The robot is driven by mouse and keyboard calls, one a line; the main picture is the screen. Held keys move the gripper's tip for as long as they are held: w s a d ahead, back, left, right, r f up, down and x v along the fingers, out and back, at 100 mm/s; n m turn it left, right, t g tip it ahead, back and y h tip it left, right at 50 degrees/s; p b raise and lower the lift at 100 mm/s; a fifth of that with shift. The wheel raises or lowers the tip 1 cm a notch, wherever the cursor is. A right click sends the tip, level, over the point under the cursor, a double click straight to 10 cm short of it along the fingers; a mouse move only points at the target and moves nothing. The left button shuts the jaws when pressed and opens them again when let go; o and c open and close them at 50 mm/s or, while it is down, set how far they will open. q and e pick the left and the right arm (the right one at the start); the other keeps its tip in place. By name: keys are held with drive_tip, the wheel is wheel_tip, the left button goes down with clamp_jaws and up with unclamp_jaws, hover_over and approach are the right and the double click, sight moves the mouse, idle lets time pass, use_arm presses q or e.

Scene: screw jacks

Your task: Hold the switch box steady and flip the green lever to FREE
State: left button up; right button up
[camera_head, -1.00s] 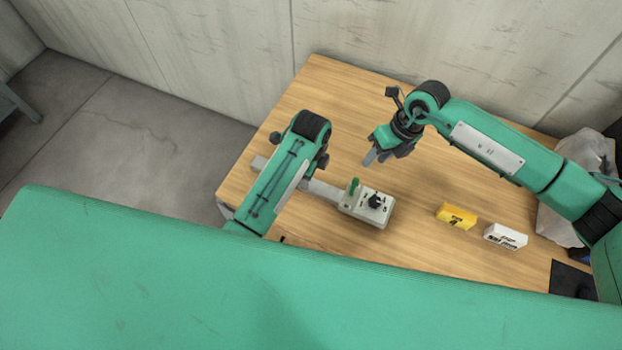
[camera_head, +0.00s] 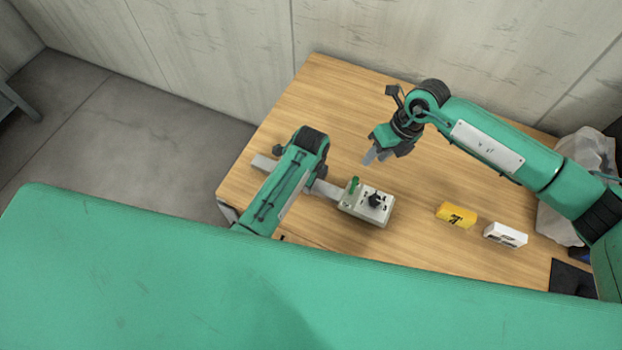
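The grey switch box (camera_head: 358,210) sits on the wooden table, with a green lever (camera_head: 353,187) standing up near its left edge and a black knob (camera_head: 375,200) to the right of it. A flat grey bar runs left from the box, passing under my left arm. My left arm (camera_head: 285,185) covers most of its own gripper, so I cannot see its fingers or whether they touch the box. My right gripper (camera_head: 372,157) hangs above the table behind the box, apart from the lever. Its fingers point down-left and hold nothing; the gap between them is too small to judge.
A yellow box (camera_head: 456,215) and a white box (camera_head: 505,235) lie to the right of the switch box. A pale plastic bag (camera_head: 583,150) and a dark flat item (camera_head: 572,279) are at the right edge. The table (camera_head: 320,95) is bare at the back.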

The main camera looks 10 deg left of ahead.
use_arm(q)
clamp_jaws()
use_arm(e)
drive_tip(key=c, duration=0.6)
drive_tip(key=shift+w+n, duration=0.1)
drive_tip(key=shift+n, duration=0.4)
clamp_jaws()
drive_tip(key=w+n+h, duration=0.1)
drive_tip(key=n, duration=0.7)
drive_tip(key=w+a+f+n+h, duration=0.1)
drive_tip(key=w+n, duration=0.1)
drive_tip(key=n, duration=0.6)
drive_tip(key=w+a+n+h, duration=0.1)
drive_tip(key=w+n, duration=0.1)
drive_tip(key=n, duration=0.7)
drive_tip(key=shift+w+f+h, duration=0.1)
drive_tip(key=shift+f+h, duration=0.05)
drive_tip(key=shift+h, duration=0.15)
